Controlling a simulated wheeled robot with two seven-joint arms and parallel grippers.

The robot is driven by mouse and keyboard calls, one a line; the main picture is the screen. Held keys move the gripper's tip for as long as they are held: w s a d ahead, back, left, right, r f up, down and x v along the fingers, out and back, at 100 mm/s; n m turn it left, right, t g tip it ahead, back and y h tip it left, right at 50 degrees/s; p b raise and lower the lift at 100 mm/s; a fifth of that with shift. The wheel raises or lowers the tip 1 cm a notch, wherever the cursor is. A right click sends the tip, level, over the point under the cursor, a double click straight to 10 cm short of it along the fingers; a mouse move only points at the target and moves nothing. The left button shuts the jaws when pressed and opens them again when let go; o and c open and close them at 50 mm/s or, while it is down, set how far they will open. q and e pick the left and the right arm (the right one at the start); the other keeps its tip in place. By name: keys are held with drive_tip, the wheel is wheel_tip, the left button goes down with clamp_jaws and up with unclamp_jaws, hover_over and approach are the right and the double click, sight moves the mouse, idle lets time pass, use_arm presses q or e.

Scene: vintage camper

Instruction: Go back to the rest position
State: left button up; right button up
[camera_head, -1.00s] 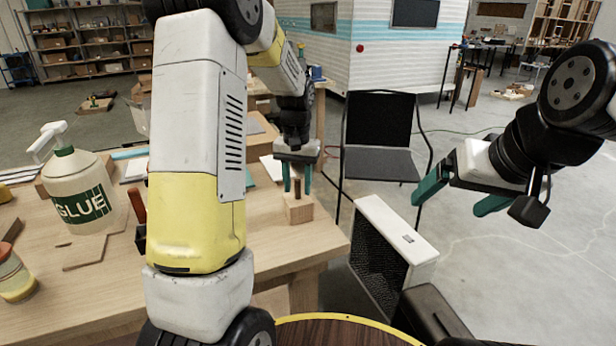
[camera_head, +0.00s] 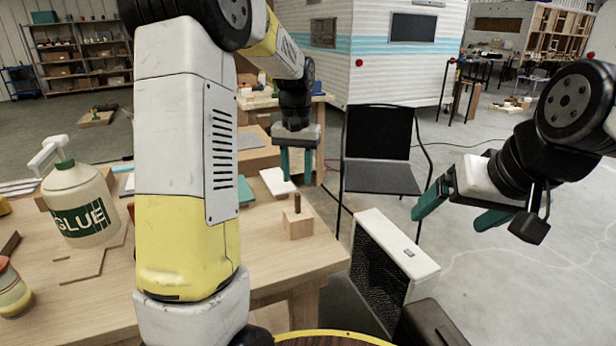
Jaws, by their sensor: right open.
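My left gripper (camera_head: 297,178) hangs pointing down over the far right part of the workbench (camera_head: 260,245). My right gripper (camera_head: 452,212) is at the right over the concrete floor. Its green fingers are spread and empty.
A glue bottle (camera_head: 80,205) and a small jar (camera_head: 12,290) stand on the bench at the left. A black chair (camera_head: 380,178) and a white-topped heater-like box (camera_head: 395,243) stand right of the bench. The floor at the right is open.

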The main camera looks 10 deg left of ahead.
use_arm(q)
drive_tip(key=s+d+r+t+h, duration=0.1)
drive_tip(key=s+r+t, duration=0.2)
drive_tip(key=s, duration=0.9)
drive_tip(key=s+d+r+t+h, duration=0.1)
drive_tip(key=s+r+t, duration=0.2)
drive_tip(key=s, duration=0.9)
wheel_tip(320, 180, up, 2)
drive_tip(key=shift+r, duration=0.1)
